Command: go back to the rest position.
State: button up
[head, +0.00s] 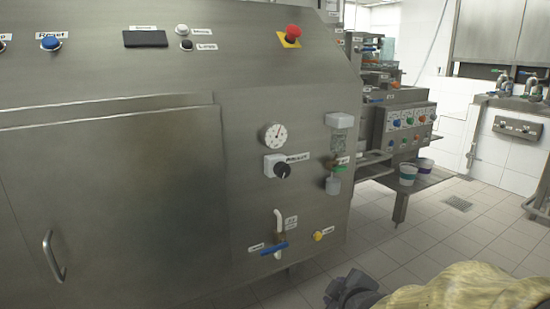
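At the bottom edge, right of the middle, a dark grey end piece (352,289) shows next to a wrinkled yellowish cover (455,288). They look like my gripper and my covered arm. The fingers cannot be made out, so I cannot tell whether the gripper is open or shut. Nothing held is visible. The end piece appears low, in front of the tiled floor and apart from the steel machine.
A big steel machine (130,190) with a door handle (54,256), gauge (272,134), red button (292,34) and blue-handled valve (273,248) fills the left. Cups (408,174) stand on a shelf behind. Tiled floor (430,235) is open at right.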

jog(key=s+d+r+m+g+h+p, duration=0.1)
jog(key=s+d+r+m+g+p, duration=0.1)
jog(key=s+r+m+g+p, duration=0.85)
notch_tip(320, 180, up, 33)
jog(key=t+p, duration=0.2)
jog(key=p, duration=3.8)
jog(key=shift+s+f+m, duration=0.1)
jog(key=shift+f+m, duration=0.05)
jog(key=shift+m, duration=0.1)
